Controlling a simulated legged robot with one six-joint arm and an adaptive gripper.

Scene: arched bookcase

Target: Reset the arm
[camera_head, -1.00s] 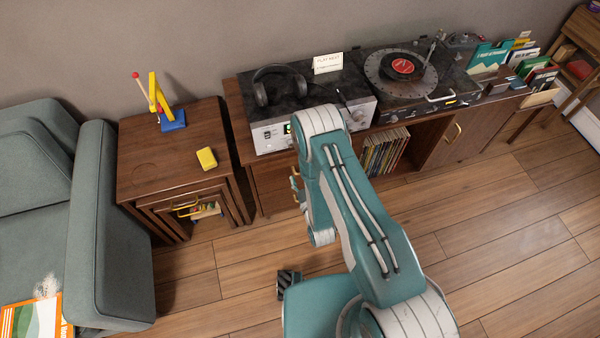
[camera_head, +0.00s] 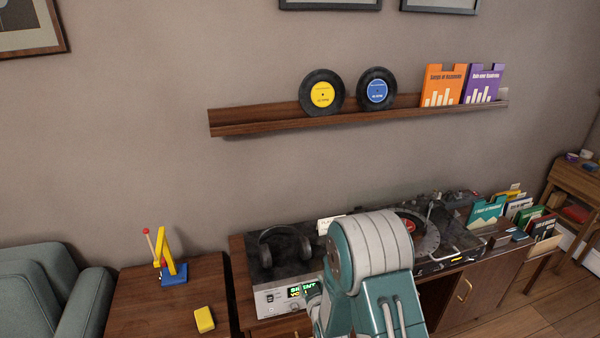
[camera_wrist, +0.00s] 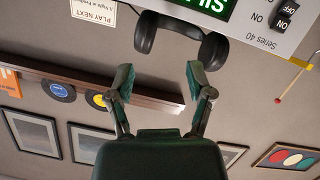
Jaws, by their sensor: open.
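My gripper (camera_wrist: 161,82) shows in the wrist view with its two fingers spread apart and nothing between them. In the head view my teal and white arm stands in front of the record cabinet, and the gripper itself is hidden behind it. The wrist view is upside down. It shows the black headphones (camera_wrist: 182,42) beyond the fingertips and the amplifier (camera_wrist: 262,22) with a green display. I cannot tell the exact gap between the fingers and these things.
A wall shelf (camera_head: 250,125) holds two records and two sleeves above the cabinet. A turntable (camera_head: 440,235) and record crates stand to the right. A side table (camera_head: 130,300) with a yellow block (camera_head: 204,319) and a sofa (camera_head: 45,290) are at left. The wall between is bare.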

